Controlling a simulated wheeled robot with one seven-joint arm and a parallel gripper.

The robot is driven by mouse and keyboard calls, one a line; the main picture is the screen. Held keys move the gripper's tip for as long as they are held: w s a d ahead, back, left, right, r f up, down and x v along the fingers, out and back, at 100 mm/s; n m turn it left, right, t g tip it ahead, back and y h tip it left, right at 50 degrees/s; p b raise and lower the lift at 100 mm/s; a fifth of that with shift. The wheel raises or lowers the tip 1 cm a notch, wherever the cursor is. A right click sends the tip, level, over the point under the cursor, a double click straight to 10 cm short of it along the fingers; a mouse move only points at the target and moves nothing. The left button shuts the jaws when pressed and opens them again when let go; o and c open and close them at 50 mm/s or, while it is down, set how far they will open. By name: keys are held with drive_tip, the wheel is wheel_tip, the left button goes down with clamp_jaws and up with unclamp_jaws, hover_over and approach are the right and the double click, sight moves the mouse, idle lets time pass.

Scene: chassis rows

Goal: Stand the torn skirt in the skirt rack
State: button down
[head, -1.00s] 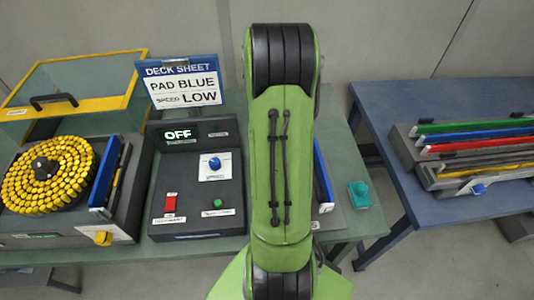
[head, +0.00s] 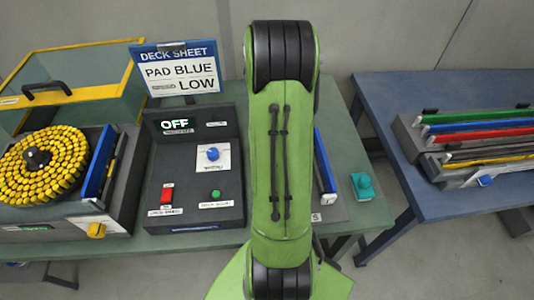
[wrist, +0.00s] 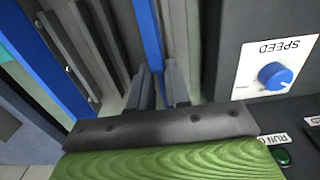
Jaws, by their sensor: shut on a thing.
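My gripper (wrist: 160,88) is shut on a blue strip (wrist: 148,35), which I take as the torn skirt; no tear can be made out. It hangs between the control box and a grey slotted rack (wrist: 85,50) in the wrist view. Another blue strip (wrist: 50,60) stands along the rack's far side, and it shows right of my arm in the head view (head: 324,162). Several rack slots look empty. My arm hides my gripper and most of the rack in the head view. The lower end of the held strip cannot be made out.
The control box (head: 195,170) reads OFF, beside a machine with a yellow-studded disc (head: 42,160) and a blue strip (head: 100,162) along its side. A teal knobbed block (head: 362,186) sits by the table's right edge. The blue table (head: 390,90) bears a rack of coloured strips.

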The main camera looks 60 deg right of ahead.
drive_tip(key=shift+f+b, duration=1)
drive_tip(key=shift+f, duration=0.1)
idle(0.5)
drive_tip(key=shift+f+b, duration=0.95)
drive_tip(key=shift+f, duration=0.15)
drive_tip(key=c, duration=1)
unclamp_jaws()
wheel_tip(320, 180, up, 16)
drive_tip(key=p, duration=0.4)
